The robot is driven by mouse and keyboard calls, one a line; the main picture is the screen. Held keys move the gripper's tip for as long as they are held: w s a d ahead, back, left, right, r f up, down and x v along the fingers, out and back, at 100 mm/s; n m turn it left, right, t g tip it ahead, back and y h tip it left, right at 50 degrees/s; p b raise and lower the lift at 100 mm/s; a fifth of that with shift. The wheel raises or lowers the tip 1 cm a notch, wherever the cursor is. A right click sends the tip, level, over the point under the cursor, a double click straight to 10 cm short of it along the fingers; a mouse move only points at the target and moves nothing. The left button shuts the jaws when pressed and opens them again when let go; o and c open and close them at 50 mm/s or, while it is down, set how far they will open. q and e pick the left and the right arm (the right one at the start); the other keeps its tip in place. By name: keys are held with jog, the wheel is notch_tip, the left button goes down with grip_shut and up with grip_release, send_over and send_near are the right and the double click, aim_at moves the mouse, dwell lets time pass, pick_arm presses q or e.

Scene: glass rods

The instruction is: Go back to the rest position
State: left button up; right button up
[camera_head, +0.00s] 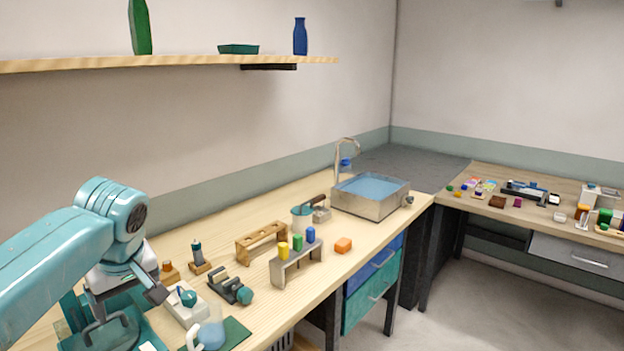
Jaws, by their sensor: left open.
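My left arm, teal and white, comes in from the left and bends down over the near left end of the wooden bench (215,295). Its gripper (118,305) hangs low at the left with its dark fingers apart, and nothing shows between them. The arm partly hides what lies below. To its right are a white device with a teal knob (187,300) and a clear jug (211,332) on a green mat (237,331). My right gripper is not in view. I cannot make out any glass rods.
A shelf (180,62) runs above. A second table (480,207) stands right; the floor (500,310) between is clear.

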pick_arm(q)
jog(key=d+f+m+g+h, duration=0.1)
jog(key=d+f+m+h, duration=0.15)
jog(key=d+f, duration=0.75)
jog(key=d+f+m+h, duration=0.15)
jog(key=f+m, duration=0.25)
jog(key=f, duration=1.4)
jog(key=s+d+f+g+h, duration=0.15)
jog(key=s+d+f, duration=0.25)
jog(key=s+f, duration=0.45)
jog(key=s+d+f+h, duration=0.1)
jog(key=s+f, duration=0.4)
jog(key=s, duration=0.3)
jog(key=s+d+f+m+h, duration=0.1)
jog(key=s+d+f, duration=0.1)
jog(key=s+f, duration=0.3)
jog(key=s, duration=0.2)
jog(key=shift+s+d, duration=0.15)
jog(key=shift+s, duration=0.25)
